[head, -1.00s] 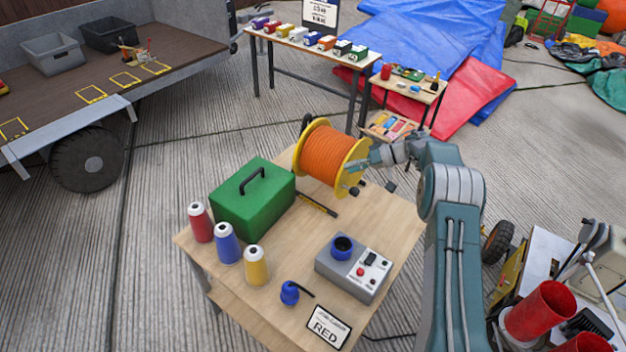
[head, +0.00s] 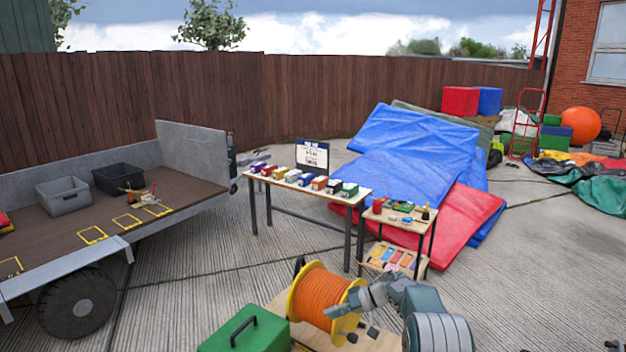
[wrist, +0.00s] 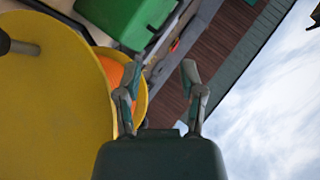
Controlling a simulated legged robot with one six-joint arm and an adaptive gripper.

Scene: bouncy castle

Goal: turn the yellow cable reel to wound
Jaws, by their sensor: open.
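The yellow cable reel (head: 296,293), wound with orange cable (head: 324,296), stands on a wooden table at the bottom of the head view. My gripper (head: 338,311) is at the reel's right flange. In the wrist view the reel's yellow flange (wrist: 50,105) fills the left side, with a dark handle (wrist: 18,46) sticking out from it. My gripper's fingers (wrist: 160,76) are spread apart with nothing between them. The left finger overlaps the flange's edge and some orange cable; I cannot tell whether it touches. The reel's state mark is not visible.
A green toolbox (head: 228,335) stands left of the reel; it also shows in the wrist view (wrist: 132,18). Behind are a table (head: 300,183) with several small boxes, a small side table (head: 408,222), blue and red mats, and a trailer (head: 150,212) at left.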

